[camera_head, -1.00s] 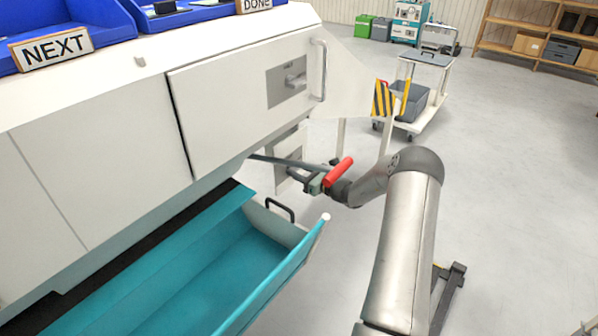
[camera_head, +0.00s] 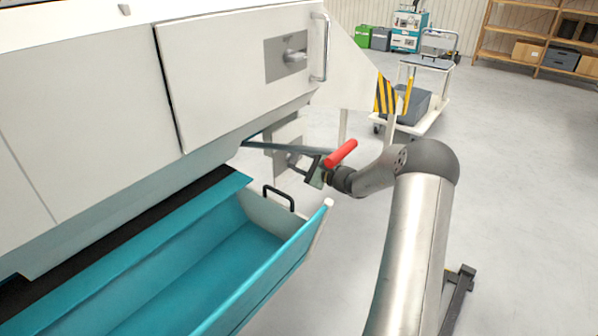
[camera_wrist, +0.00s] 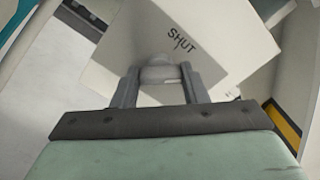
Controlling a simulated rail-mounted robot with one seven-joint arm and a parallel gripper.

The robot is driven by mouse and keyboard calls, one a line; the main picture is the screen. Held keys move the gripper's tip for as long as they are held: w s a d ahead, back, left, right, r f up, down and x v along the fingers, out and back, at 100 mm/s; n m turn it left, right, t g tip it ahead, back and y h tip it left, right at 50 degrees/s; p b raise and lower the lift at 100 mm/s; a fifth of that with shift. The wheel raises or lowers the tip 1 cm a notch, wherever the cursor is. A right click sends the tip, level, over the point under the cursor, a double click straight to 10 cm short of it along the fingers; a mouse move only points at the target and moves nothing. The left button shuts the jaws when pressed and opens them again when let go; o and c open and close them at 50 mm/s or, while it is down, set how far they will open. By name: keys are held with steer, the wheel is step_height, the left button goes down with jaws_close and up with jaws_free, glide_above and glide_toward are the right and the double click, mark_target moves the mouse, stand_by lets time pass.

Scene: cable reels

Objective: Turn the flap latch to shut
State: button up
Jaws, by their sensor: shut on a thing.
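The flap latch is a grey knob (camera_wrist: 160,74) on a pale plate (camera_wrist: 118,62) marked SHUT in the wrist view. My gripper (camera_wrist: 159,88) has its two grey fingers on either side of this knob and is shut on it. The SHUT mark and its short line look tilted in the wrist view. In the head view the plate (camera_head: 286,133) hangs below the machine's cabinet, and my gripper (camera_head: 301,164) reaches its lower part from the right. The fingers and my gripper's body hide much of the latch there.
A red handle (camera_head: 341,153) stands close by my gripper. A teal tray (camera_head: 215,262) with a black handle (camera_head: 279,195) lies below left. The cabinet door (camera_head: 220,75) has its own latch (camera_head: 295,56).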

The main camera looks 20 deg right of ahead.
steer(key=n+b, duration=0.2)
steer(key=b, duration=0.2)
steer(key=f+n+b, duration=0.1)
steer(key=n+b, duration=0.2)
steer(key=b, duration=0.1)
steer(key=shift+b, duration=0.4)
steer(key=n+b, duration=0.3)
steer(key=b, duration=0.2)
steer(key=shift+r+n+b, duration=0.3)
steer(key=shift+n, duration=0.1)
steer(key=shift+r, duration=0.1)
steer(key=o, duration=1)
steer(key=shift+c, duration=0.2)
steer(key=shift+r, duration=0.1)
steer(key=p+v, duration=0.4)
steer(key=v, duration=1.3)
steer(key=shift+s, duration=0.25)
